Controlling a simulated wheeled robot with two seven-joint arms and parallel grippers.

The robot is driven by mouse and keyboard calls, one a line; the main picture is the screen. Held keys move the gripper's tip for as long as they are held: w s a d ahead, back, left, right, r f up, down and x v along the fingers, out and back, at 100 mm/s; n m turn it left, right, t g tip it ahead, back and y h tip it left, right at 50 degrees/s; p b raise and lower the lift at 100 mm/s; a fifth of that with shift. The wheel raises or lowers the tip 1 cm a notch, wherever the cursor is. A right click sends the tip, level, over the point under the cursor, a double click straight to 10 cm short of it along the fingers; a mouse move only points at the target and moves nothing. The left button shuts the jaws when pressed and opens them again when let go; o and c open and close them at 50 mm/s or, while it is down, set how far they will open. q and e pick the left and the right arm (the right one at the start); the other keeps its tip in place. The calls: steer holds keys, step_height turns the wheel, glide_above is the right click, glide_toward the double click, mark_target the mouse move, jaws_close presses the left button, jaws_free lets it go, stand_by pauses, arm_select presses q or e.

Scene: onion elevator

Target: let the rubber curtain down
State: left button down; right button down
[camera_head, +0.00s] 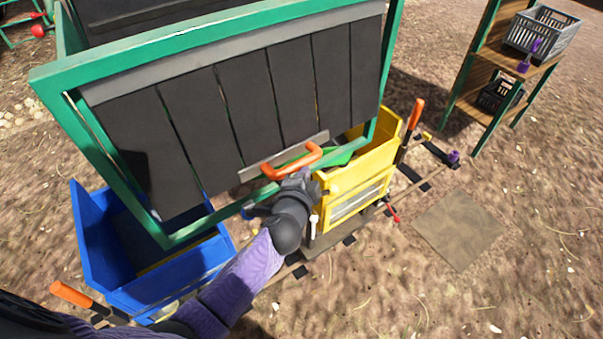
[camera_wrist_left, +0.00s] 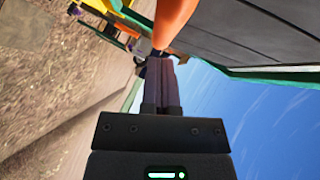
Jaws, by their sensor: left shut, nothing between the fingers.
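The rubber curtain (camera_head: 197,122) is a row of black strips hanging from a grey bar in a green frame (camera_head: 95,155). Its strips cover most of the frame opening. A grey plate with an orange handle (camera_head: 292,161) is at the curtain's lower edge. My left gripper (camera_head: 299,178) is just below the handle, shut and empty. In the left wrist view, the shut fingers (camera_wrist_left: 160,80) point toward the orange handle (camera_wrist_left: 173,22), which is close by; I cannot tell whether they touch it. My right gripper is not in view.
A blue bin (camera_head: 97,250) stands at the lower left and a yellow bin (camera_head: 352,185) right of my gripper, both with orange levers. The ground at right is open, with a flat brown plate (camera_head: 457,230).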

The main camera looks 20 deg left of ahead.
mark_target(289, 155)
arm_select(q)
steer(key=shift+w+a+f, duration=0.2)
steer(key=shift+w+a, duration=0.05)
steer(key=shift+a, duration=0.15)
steer(key=shift+m+t+y, duration=0.4)
steer(key=shift+m+t, duration=0.3)
steer(key=w+a+f+b, duration=0.1)
steer(key=a+b, duration=0.1)
steer(key=b, duration=0.2)
steer(key=w+a+f+b, duration=0.2)
steer(key=b, duration=0.2)
steer(key=shift+w+a+f, duration=0.1)
steer(key=shift+w+a, duration=0.05)
steer(key=shift+w, duration=0.05)
steer(key=shift+w+a, duration=0.15)
steer(key=shift+a, duration=0.05)
steer(key=shift+r, duration=0.5)
